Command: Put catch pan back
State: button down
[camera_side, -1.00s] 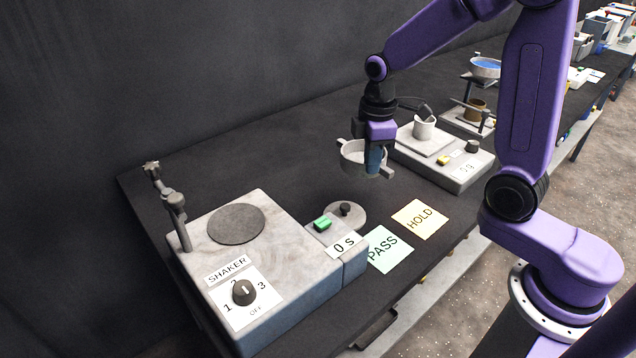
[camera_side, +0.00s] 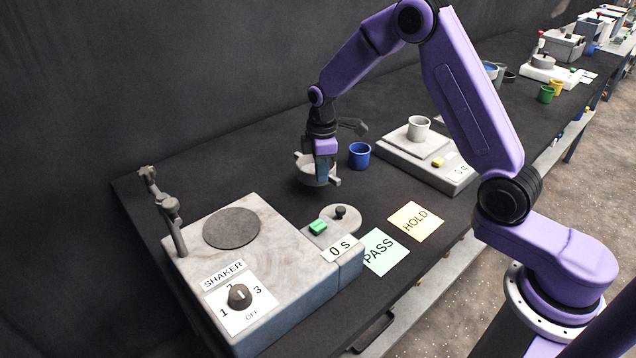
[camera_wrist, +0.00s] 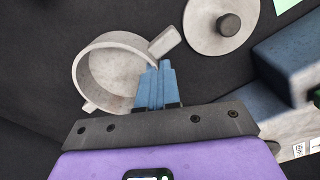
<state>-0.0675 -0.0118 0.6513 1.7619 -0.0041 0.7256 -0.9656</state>
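The catch pan (camera_side: 310,176), a round light-grey pan with tab handles, is at my gripper (camera_side: 324,180), left of a blue cup. In the wrist view the pan (camera_wrist: 110,75) is empty and upright, and my blue fingers (camera_wrist: 155,85) are close together at its right rim, near one tab. The fingers appear shut on the rim, though the exact contact is partly hidden. The pan appears to hang above the dark table. The shaker (camera_side: 285,255) stands at front left with a bare round dark plate (camera_side: 232,228) on top.
A clamp post (camera_side: 172,210) rises at the shaker's back left corner. A knobbed round lid (camera_side: 345,222) lies beside the timer with its green button (camera_side: 318,227). The blue cup (camera_side: 359,156) and a scale (camera_side: 450,178) with a white cup (camera_side: 418,128) stand to the right.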

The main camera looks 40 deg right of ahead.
jog(key=shift+w+f, duration=0.65)
jog(key=shift+f, duration=1.6)
jog(key=shift+f, duration=0.15)
jog(key=c, duration=1.4)
grip_release()
jog(key=shift+o, duration=0.2)
notch_tip(320, 180, up, 12)
jog(key=shift+r, duration=0.2)
